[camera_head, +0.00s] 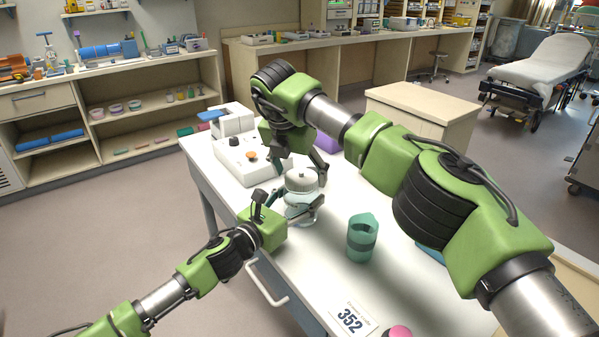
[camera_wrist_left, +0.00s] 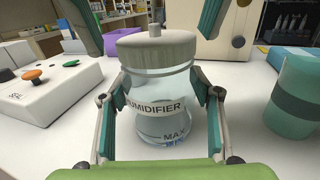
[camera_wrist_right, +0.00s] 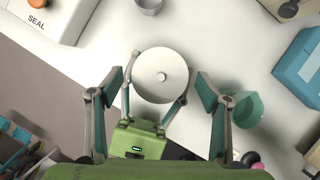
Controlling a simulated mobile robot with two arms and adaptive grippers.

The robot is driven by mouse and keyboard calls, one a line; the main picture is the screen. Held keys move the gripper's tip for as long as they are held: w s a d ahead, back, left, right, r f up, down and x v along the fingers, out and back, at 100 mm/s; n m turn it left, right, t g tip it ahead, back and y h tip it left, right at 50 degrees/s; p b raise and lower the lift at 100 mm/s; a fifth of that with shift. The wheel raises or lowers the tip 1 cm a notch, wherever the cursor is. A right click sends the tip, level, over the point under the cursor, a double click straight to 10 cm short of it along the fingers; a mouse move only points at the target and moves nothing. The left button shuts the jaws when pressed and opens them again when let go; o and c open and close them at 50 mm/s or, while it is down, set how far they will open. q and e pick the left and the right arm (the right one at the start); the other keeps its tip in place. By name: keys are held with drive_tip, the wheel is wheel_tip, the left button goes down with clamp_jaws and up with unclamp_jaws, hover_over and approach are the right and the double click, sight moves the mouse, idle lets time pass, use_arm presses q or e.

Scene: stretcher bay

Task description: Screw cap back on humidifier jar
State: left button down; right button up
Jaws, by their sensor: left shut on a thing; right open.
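The humidifier jar (camera_wrist_left: 165,118) is clear, with a HUMIDIFIER label and a MAX mark, and stands upright on the white table. Its grey-white cap (camera_wrist_left: 157,50) with a small knob sits on top of the jar; I cannot tell how tightly it is seated. The cap also shows from above in the right wrist view (camera_wrist_right: 160,75). My left gripper (camera_wrist_left: 160,100) is shut around the jar's body, a finger on each side. My right gripper (camera_wrist_right: 158,95) is open above the cap, its fingers spread wide to either side and apart from it.
A white device with buttons (camera_head: 243,160) stands at the table's left. A teal cup (camera_head: 362,238) is right of the jar, close by. A card marked 352 (camera_head: 350,318) and a pink object (camera_head: 397,331) lie near the front edge. A beige cabinet (camera_head: 425,115) stands behind.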

drive_tip(key=shift+r, duration=2.25)
drive_tip(key=shift+o, duration=0.4)
drive_tip(key=o, duration=0.5)
drive_tip(key=v, duration=1.2)
